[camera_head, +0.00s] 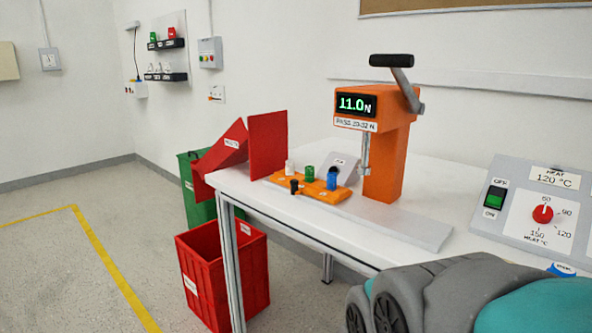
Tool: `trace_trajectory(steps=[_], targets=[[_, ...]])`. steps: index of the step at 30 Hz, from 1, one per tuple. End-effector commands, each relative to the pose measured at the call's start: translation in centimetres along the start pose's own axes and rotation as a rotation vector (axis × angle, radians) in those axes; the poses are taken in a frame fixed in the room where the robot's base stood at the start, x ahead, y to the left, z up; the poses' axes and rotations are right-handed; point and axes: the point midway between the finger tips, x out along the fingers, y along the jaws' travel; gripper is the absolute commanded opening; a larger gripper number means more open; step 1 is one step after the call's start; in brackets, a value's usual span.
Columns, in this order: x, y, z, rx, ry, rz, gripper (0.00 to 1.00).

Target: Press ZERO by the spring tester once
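The orange spring tester (388,160) stands on the white table, with a black-handled lever at its top. Its display (356,105) reads 11.0 N in green. A label under the display gives a pass range in N. A small sloped grey box (350,171) stands just left of the tester's column. It carries a small label, too small to read surely, and a dark round button (333,171) partly hidden behind a blue-topped part. I cannot confirm that this is ZERO. My gripper is not visible; only grey and teal parts of my body show at the lower right.
An orange holder (300,192) with white, green, blue and black parts sits in front of the grey box. A heater panel (540,208) with a green switch and red dial is at right. Red chute (222,148), red bin (222,275) and green bin stand left. Floor at left is free.

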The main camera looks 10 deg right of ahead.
Motion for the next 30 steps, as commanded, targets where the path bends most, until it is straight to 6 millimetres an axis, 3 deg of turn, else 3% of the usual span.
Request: trace_trajectory(steps=[2, 17, 30], targets=[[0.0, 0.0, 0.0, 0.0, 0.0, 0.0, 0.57], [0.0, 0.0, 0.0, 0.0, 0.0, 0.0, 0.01], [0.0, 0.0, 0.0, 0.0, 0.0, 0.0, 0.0]])
